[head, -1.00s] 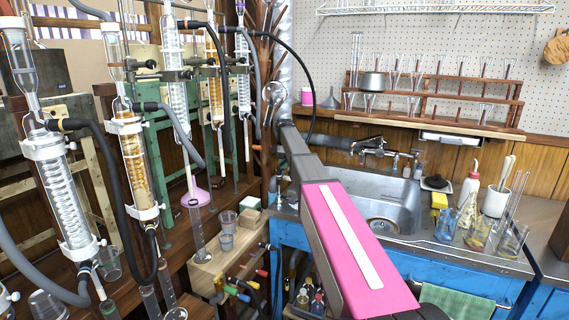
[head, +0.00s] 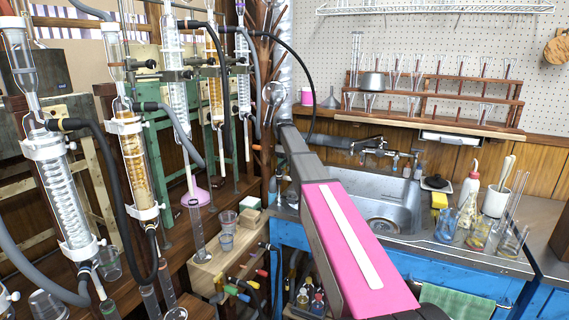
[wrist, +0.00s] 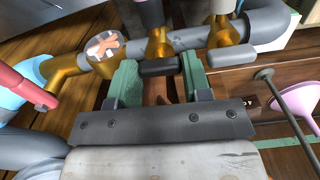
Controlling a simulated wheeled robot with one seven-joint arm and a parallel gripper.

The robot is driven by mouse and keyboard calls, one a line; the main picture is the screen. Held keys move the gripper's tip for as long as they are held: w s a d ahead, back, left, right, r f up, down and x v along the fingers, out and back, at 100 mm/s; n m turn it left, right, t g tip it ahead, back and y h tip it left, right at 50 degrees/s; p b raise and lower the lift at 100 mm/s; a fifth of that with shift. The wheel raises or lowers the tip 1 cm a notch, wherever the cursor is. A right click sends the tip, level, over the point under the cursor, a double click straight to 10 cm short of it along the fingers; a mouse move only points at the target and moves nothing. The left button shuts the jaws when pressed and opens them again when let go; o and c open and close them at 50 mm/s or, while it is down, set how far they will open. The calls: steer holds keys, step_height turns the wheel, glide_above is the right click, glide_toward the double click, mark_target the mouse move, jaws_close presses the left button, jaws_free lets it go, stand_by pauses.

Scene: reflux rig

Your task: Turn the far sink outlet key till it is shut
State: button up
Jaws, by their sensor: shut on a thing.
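In the wrist view, the green fingers of my gripper (wrist: 160,82) are on either side of a dark outlet key (wrist: 160,68), closed on its two ends. The key sits in front of a brass outlet (wrist: 160,45), and its bar lies crosswise to that outlet. A second, greyer key (wrist: 231,56) is on another brass outlet to the right, clear of my fingers. In the head view, the sink tap assembly (head: 376,148) stands behind the steel sink (head: 395,200). The held key is too small to make out there.
A round valve with a cross-shaped mark (wrist: 104,45) and a red handle (wrist: 25,85) are left of my fingers. A pink funnel (wrist: 295,100) is at right. Glass condensers (head: 65,190) crowd the left.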

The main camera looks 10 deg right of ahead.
steer(key=o, duration=0.6)
steer(key=shift+o, duration=0.2)
steer(key=shift+r, duration=0.15)
step_height(320, 180, up, 7)
steer(key=shift+r, duration=0.1)
steer(key=shift+s, duration=0.1)
